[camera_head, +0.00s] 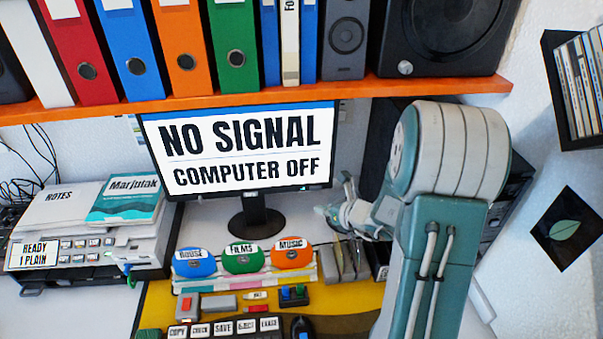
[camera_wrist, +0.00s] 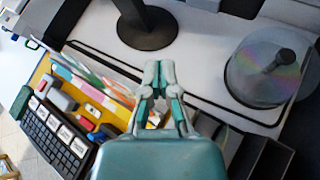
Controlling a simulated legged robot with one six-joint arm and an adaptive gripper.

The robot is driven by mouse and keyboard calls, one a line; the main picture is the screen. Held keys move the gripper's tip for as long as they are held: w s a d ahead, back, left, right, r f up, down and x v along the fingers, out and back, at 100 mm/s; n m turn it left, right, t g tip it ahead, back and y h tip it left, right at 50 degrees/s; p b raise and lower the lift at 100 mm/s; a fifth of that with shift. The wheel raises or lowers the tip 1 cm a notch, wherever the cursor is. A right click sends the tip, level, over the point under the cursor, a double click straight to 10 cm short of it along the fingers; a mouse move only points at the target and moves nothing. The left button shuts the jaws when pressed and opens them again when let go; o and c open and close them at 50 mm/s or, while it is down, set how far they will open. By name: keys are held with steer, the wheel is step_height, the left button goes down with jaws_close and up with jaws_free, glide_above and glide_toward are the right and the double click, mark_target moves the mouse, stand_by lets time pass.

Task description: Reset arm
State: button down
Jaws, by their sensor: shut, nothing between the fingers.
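My gripper (camera_head: 345,190) is in the head view, just right of the monitor's stand and above the desk, partly beside my teal and white arm. In the wrist view my gripper (camera_wrist: 158,70) points away from the camera, its fingertips together and empty. It is over the desk, between the monitor's base (camera_wrist: 148,28) and the colourful items at left. No task object is held.
The monitor (camera_head: 240,150) reads "NO SIGNAL COMPUTER OFF". An orange shelf (camera_head: 250,96) with binders runs above. Blue, green and orange labelled pieces (camera_head: 243,258) sit in front. A clear disc spindle (camera_wrist: 268,75) stands at right. A printer-like machine (camera_head: 90,245) is at left.

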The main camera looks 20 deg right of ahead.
steer(key=s+a+r+n+g+y, duration=0.1)
steer(key=s+a+r+n+g, duration=0.2)
steer(key=s+a+r+n, duration=0.4)
steer(key=s+a+r+n+g+y, duration=0.1)
steer(key=s+a+r+n+g, duration=0.3)
steer(key=a+n, duration=0.6)
steer(key=s+d+r+n+h, duration=0.1)
steer(key=s+r+n+h, duration=0.2)
steer(key=s+n, duration=0.3)
steer(key=s+d+r+n+t+h, duration=0.1)
steer(key=s+d+r+n+h, duration=0.1)
steer(key=s+n, duration=0.4)
step_height(320, 180, up, 2)
steer(key=n+h, duration=0.1)
steer(key=n, duration=0.4)
steer(key=shift+s+h, duration=0.15)
steer(key=shift+h, duration=0.15)
